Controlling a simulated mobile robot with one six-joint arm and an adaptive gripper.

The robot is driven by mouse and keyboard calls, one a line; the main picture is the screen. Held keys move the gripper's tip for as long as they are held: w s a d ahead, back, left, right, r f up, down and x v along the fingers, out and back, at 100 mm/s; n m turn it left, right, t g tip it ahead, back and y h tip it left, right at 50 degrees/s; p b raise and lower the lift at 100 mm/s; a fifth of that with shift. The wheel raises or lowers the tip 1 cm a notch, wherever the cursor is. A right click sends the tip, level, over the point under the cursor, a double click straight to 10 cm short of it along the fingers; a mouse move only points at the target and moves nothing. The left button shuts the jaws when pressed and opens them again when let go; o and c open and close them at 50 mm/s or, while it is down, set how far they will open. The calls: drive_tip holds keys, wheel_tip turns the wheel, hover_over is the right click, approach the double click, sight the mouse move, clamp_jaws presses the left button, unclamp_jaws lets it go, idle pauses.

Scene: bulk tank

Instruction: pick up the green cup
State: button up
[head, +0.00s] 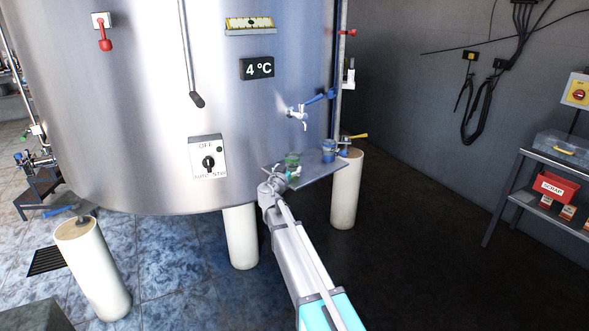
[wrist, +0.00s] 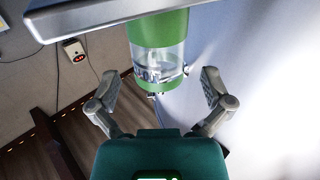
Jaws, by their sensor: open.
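The green cup (head: 292,159) stands on a small metal shelf (head: 322,170) at the tank's front. In the wrist view the cup (wrist: 158,28) has green bands and a clear middle. My gripper (head: 291,175) is right at the cup in the head view and partly covers it. In the wrist view my gripper (wrist: 161,84) is open, one finger on each side of the cup's near end. Gaps show on both sides, and neither finger appears to touch it. How deep the cup sits between the fingers I cannot tell.
A blue cup (head: 328,151) stands right of the green cup on the shelf. A tap (head: 297,113) juts from the tank (head: 120,130) above. The shelf edge (wrist: 90,18) crosses the upper left of the wrist view. A side table (head: 545,150) stands far right.

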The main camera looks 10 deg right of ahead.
sight(290, 167)
drive_tip(key=shift+x, duration=1.7)
drive_tip(key=c, duration=0.9)
